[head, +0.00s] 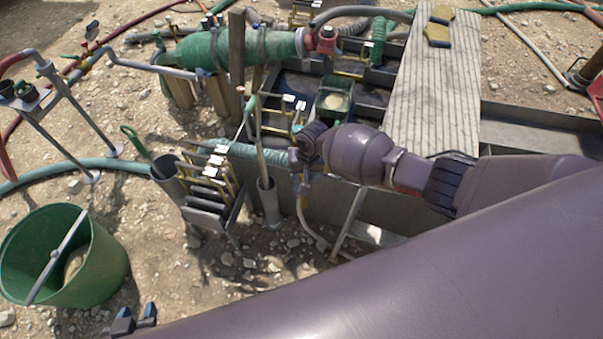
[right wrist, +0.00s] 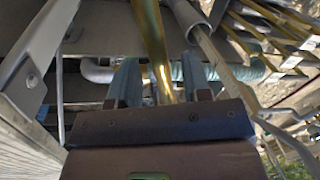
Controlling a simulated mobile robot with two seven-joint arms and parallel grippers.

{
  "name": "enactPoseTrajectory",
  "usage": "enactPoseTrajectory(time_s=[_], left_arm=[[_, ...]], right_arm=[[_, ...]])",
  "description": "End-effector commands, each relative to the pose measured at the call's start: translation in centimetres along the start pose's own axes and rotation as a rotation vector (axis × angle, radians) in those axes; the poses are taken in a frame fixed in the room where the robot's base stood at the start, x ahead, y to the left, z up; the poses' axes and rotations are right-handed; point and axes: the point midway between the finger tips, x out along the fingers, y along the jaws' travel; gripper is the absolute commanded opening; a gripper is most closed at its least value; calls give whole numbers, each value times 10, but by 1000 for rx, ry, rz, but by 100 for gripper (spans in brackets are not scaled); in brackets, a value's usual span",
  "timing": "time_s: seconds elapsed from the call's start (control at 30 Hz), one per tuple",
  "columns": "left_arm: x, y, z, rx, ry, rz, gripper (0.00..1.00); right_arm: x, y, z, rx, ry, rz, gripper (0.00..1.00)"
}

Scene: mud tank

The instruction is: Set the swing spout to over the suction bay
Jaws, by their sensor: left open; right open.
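I cannot tell for sure which pipe is the swing spout. A slim upright pipe with a bent top (head: 258,140) stands at the tank's near side in the head view, left of my right gripper. The open tank (head: 350,212) has dark bays behind its near wall; which one is the suction bay is not clear. My right gripper (head: 303,190) is at this near wall, partly hidden by its own wrist. In the right wrist view its open fingers (right wrist: 165,85) have a yellow brass-coloured bar (right wrist: 152,35) between them, not gripped. My left gripper (head: 135,319) is open and empty over the gravel.
A green bucket (head: 105,270) with a bar across it stands at lower left. A rack of yellow-edged plates (head: 212,185) stands beside the tank. A green cylinder (head: 230,50) lies behind it. A ribbed walkway (head: 430,85) with gloves on it crosses the tank. Hoses run over the gravel.

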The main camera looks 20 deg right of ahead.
Motion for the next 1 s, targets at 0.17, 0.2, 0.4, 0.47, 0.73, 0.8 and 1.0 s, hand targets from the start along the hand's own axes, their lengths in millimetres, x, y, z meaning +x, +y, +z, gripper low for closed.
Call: enactPoseTrajectory(time_s=[0.17, 0.2, 0.4, 0.47, 0.73, 0.8, 1.0], left_arm=[[2, 0, -6, 3, 11, 2, 43], [2, 0, -7, 3, 13, 2, 43], [3, 0, -7, 3, 15, 2, 43], [3, 0, -6, 3, 13, 2, 43], [1, 0, 1, 1, -1, 1, 43], [0, 0, 3, 0, -5, 0, 43], [-1, 0, 4, -3, -8, -1, 43]], right_arm=[[3, 0, 0, -1, 1, -1, 44], [3, 0, 0, -1, 1, -1, 44], [3, 0, 0, -1, 1, -1, 35], [3, 0, 0, -1, 1, -1, 26], [3, 0, 0, 0, 1, -1, 0], [3, 0, 0, 0, 1, -1, 0], [2, 4, 0, -11, -1, -1, 0]])
